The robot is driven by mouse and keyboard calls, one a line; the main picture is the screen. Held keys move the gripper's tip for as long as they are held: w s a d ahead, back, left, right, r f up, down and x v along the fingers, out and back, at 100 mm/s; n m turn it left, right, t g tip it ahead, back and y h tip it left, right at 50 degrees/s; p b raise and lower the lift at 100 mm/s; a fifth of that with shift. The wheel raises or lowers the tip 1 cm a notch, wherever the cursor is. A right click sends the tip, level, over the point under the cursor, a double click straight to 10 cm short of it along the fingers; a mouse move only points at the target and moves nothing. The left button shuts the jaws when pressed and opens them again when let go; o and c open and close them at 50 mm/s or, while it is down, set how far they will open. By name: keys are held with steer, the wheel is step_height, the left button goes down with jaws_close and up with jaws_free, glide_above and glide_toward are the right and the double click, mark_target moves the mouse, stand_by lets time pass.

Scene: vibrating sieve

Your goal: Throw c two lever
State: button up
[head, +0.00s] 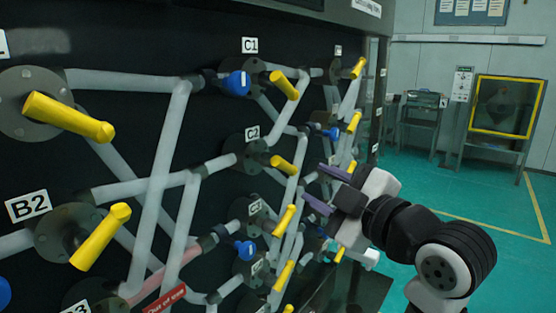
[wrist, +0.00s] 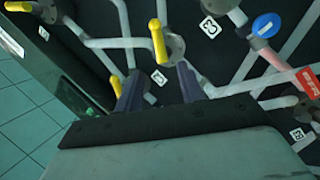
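The C2 lever (head: 283,164) is a yellow handle on a dark round hub, right of the C2 label (head: 252,133) in the head view. It points right and slightly down. My gripper (head: 326,188) is to the right of this lever, apart from it, with its two purple fingers spread and nothing between them. In the wrist view my gripper (wrist: 160,88) also shows open, with a yellow lever (wrist: 157,42) on a round hub beyond the fingertips. I cannot tell for sure which lever this is.
The black panel carries grey pipes, several other yellow levers such as the C1 lever (head: 284,85), and blue valves (head: 237,83). A red sign (head: 164,299) hangs at the bottom. Open green floor (head: 470,205) lies to the right, with a yellow-framed cabinet (head: 507,106) behind.

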mark_target(286, 167)
steer(key=p+x, duration=0.3)
steer(key=x, duration=0.8)
steer(key=shift+w+a, duration=0.2)
steer(key=shift+w, duration=0.1)
steer(key=shift+c, duration=0.3)
